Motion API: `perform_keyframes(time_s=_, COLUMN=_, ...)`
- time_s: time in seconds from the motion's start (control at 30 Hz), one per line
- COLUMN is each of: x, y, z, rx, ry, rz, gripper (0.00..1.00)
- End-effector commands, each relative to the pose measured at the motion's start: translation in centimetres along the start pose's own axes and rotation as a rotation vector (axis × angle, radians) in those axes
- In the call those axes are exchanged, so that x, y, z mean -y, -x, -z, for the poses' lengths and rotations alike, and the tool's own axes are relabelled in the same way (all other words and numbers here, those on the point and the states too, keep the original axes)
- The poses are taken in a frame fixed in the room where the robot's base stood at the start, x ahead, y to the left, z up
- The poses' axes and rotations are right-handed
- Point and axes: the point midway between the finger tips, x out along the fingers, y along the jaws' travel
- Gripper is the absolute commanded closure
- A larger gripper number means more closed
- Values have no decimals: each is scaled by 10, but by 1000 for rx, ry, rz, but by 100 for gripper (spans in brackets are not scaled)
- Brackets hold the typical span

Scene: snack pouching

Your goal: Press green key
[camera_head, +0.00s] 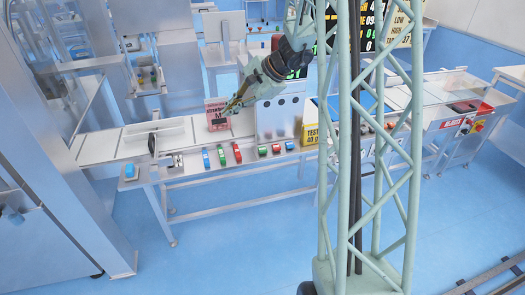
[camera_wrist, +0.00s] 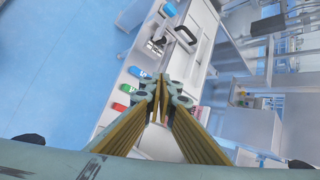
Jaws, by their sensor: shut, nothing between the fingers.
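A green key (camera_head: 221,155) sits on the front edge of the long work table, between a blue key (camera_head: 206,158) and a red key (camera_head: 237,153). In the wrist view the green key (camera_wrist: 129,88) lies left of my fingers, with the blue key (camera_wrist: 139,73) above it and the red key (camera_wrist: 119,106) below. My gripper (camera_head: 227,112) is shut and empty, its long yellowish fingers pointing down and left above the table, apart from the keys. It fills the lower middle of the wrist view (camera_wrist: 160,82).
More red and green keys (camera_head: 276,149) sit farther right along the edge. A pink sign or pack (camera_head: 217,107) stands behind my fingertips. A grey cabinet (camera_head: 280,115) and a yellow test box (camera_head: 311,134) stand to the right. A blue item (camera_head: 130,171) is at the left end.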

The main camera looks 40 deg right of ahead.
Motion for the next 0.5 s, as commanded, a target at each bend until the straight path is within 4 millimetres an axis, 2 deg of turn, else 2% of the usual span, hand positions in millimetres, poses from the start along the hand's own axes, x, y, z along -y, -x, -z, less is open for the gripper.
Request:
perform_keyframes(time_s=0.03, x=-3, y=-5, z=12, rx=-5, ry=-21, rz=6, gripper=100)
perform_keyframes(time_s=0.5, x=-23, y=-32, z=112, rx=-55, ry=-211, rz=75, gripper=100)
